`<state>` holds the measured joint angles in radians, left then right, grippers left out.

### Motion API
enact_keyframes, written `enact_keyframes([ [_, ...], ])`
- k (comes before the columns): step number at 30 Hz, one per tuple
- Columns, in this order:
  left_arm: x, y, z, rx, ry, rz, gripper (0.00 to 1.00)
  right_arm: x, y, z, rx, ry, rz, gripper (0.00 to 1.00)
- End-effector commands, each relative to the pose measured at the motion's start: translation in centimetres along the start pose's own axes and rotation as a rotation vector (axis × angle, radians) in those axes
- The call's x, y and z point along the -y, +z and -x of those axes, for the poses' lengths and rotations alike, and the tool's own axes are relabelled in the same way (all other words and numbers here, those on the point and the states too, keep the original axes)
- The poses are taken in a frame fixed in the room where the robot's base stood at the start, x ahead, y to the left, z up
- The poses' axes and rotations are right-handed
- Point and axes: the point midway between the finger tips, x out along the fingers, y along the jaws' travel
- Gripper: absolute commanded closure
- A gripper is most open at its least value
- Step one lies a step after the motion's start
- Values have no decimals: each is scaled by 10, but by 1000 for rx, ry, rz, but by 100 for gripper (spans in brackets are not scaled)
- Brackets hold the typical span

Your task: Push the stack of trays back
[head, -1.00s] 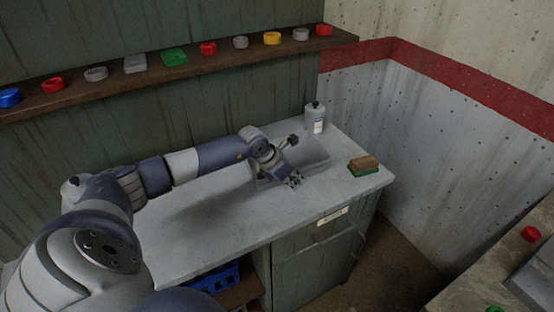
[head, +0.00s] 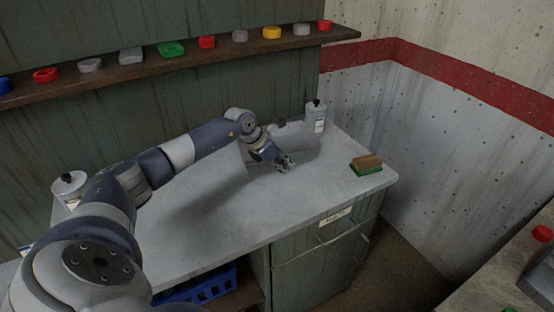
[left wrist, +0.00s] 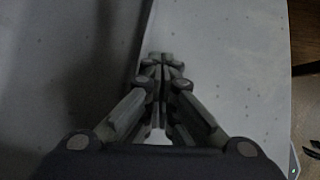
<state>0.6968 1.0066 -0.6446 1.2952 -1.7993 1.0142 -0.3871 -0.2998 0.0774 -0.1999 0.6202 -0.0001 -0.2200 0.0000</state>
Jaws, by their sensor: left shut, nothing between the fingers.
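The grey trays (head: 303,142) sit on the pale counter (head: 235,200), near its back, partly hidden behind my left arm. I cannot tell how many are stacked. My left gripper (head: 286,163) is at the front side of the trays, low over the counter, with its fingers closed and empty. The left wrist view shows the closed fingertips (left wrist: 160,60) beside a long straight edge; I cannot tell whether they touch it. My right gripper is out of view.
A white bottle (head: 315,117) stands at the counter's back right, close to the trays. A brown and green brush (head: 366,165) lies near the right edge. Another white container (head: 70,187) is at the left. A shelf (head: 200,55) with small coloured items runs above. The counter's front is clear.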

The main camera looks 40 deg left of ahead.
Motion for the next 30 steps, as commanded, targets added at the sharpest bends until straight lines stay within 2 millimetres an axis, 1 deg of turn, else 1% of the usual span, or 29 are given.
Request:
enact_keyframes([
  [1,-5,-1,-2,1,3,2,100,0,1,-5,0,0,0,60],
  [18,-43,0,-1,2,2,2,100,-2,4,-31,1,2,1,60],
  [24,-50,0,0,1,0,1,100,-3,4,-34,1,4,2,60],
  [30,-51,0,0,1,0,1,100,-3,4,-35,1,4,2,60],
])
